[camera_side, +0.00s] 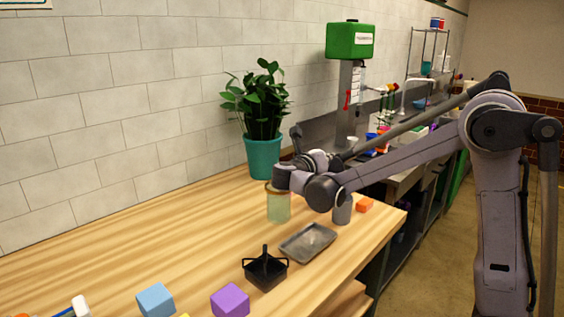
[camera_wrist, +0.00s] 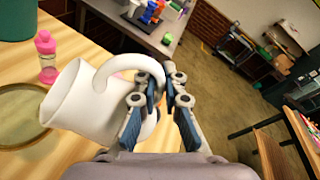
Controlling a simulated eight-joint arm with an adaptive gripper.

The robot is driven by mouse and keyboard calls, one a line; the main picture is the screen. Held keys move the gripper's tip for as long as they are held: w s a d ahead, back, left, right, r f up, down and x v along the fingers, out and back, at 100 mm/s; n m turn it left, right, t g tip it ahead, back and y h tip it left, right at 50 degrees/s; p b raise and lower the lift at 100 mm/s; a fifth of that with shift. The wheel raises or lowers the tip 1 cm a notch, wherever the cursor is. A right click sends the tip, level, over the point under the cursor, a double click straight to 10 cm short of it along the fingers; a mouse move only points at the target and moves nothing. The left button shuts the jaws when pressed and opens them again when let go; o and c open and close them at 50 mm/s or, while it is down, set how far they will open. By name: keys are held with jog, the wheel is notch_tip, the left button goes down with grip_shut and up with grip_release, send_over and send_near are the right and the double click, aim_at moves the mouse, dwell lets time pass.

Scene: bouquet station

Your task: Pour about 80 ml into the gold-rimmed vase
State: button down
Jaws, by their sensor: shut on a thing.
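The gold-rimmed vase (camera_side: 278,208) is pale green glass and stands upright on the wooden table in the side view. Its round rim (camera_wrist: 45,92) shows at the left of the wrist view. My gripper (camera_wrist: 160,88) is shut on the handle of a white jug (camera_wrist: 92,105). The jug is tilted, with its mouth to the left, close to the vase's rim. I see no stream of liquid, and the levels inside the jug and vase cannot be read. In the side view my gripper (camera_side: 292,180) is just above the vase, and I cannot make out the jug there.
A potted plant (camera_side: 262,150) stands behind the vase. A grey tray (camera_side: 308,242), a black caddy (camera_side: 265,272) and blue (camera_side: 156,300) and purple (camera_side: 230,300) blocks lie in front. A pink bottle (camera_wrist: 47,60) stands beyond the jug. The table's left part is clear.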

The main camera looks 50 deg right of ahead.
jog(key=shift+w+a+r+n+h, duration=0.15)
jog(key=shift+w+r+n+h, duration=0.15)
jog(key=shift+r, duration=0.1)
jog(key=shift+w+a+r+n, duration=0.1)
jog(key=shift+w+r+n, duration=0.15)
jog(key=shift+r+n, duration=0.15)
dwell(0.9)
jog(key=shift+w+a+r+n, duration=0.25)
jog(key=shift+w+a+n, duration=0.1)
jog(key=shift+w, duration=0.2)
jog(key=shift+w+a+r+n, duration=0.25)
jog(key=shift+w+n, duration=0.1)
jog(key=shift+w, duration=0.15)
dwell(0.5)
